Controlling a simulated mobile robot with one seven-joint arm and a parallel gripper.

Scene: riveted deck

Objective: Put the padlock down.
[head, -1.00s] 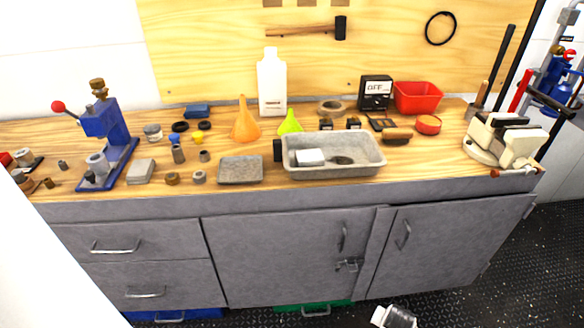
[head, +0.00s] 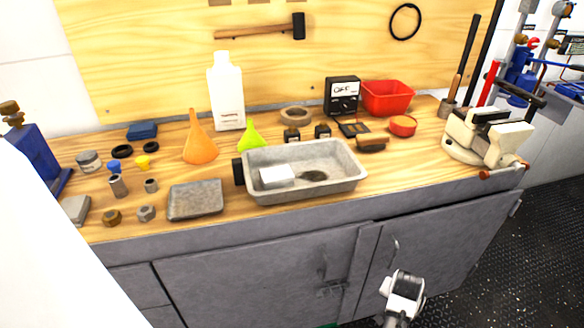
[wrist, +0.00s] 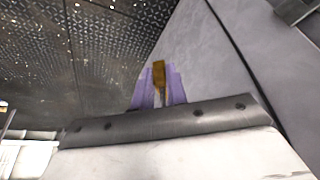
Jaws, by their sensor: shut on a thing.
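The padlock, a small brass-coloured block (wrist: 159,72), shows in the wrist view between the two purple fingers of my gripper (wrist: 160,88). My gripper is shut on it; the fingers and part of my wrist hide its lower part. The grey cabinet face is to the right of it in that view and the dark floor to the left. In the head view, the white end of my arm (head: 404,288) is in front of the cabinet, below the bench top. The fingers and padlock cannot be made out there.
The wooden bench top (head: 225,165) holds a grey tub (head: 355,172) with a white block in it, a flat grey tray (head: 195,200), funnels, a white bottle (head: 227,95), a red bin (head: 388,97) and a vise (head: 488,138). A latch (head: 332,288) is on the cabinet doors.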

